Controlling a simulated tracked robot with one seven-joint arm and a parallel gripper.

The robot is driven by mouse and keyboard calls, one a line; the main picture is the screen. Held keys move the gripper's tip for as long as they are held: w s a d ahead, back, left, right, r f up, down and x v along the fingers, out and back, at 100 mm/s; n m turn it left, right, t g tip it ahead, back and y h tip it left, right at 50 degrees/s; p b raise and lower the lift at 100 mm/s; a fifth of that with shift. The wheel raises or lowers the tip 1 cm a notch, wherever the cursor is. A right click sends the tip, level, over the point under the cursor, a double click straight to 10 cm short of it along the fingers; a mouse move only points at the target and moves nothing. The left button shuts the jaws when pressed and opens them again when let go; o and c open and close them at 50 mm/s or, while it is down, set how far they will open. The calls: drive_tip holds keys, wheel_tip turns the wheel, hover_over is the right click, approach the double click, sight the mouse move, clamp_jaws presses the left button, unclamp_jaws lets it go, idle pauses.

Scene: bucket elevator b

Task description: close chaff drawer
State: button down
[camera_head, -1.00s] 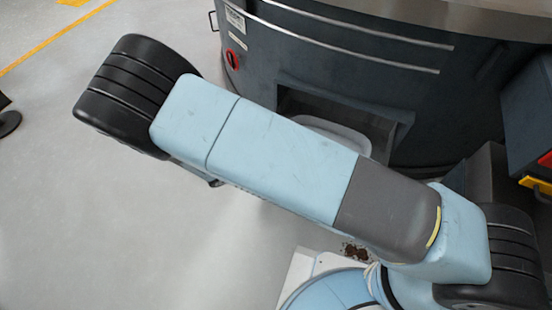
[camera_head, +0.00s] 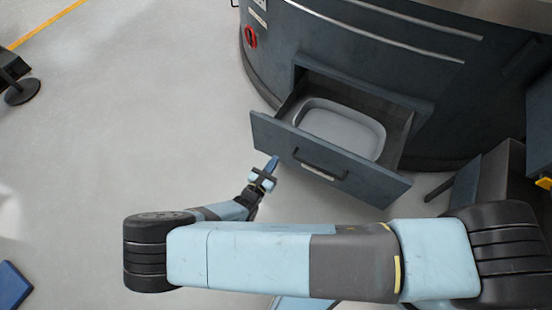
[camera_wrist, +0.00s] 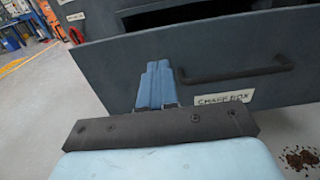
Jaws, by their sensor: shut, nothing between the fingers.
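The chaff drawer (camera_head: 330,160) is pulled out of the dark round machine and stands open, with a grey tray (camera_head: 342,127) inside it. Its front panel carries a dark bar handle (camera_head: 318,163). In the wrist view the drawer front (camera_wrist: 190,50) fills most of the picture, with the handle (camera_wrist: 237,72) and a "CHAFF BOX" label (camera_wrist: 222,99) at the right. My gripper (camera_head: 272,164) has its blue fingers together with nothing in them. The fingertips (camera_wrist: 156,68) are in front of the panel, left of the handle. I cannot tell if they touch it.
The machine body (camera_head: 385,50) stands behind the drawer, with a red switch (camera_head: 251,37) at its left. A dark box-like unit (camera_head: 500,175) stands right of the drawer. Brown crumbs (camera_wrist: 301,158) lie on the floor. The floor at left is largely clear.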

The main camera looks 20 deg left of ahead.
sight(292, 134)
drive_tip(key=w, duration=0.8)
drive_tip(key=w+d, duration=0.1)
drive_tip(key=w, duration=0.2)
drive_tip(key=shift+w, duration=0.4)
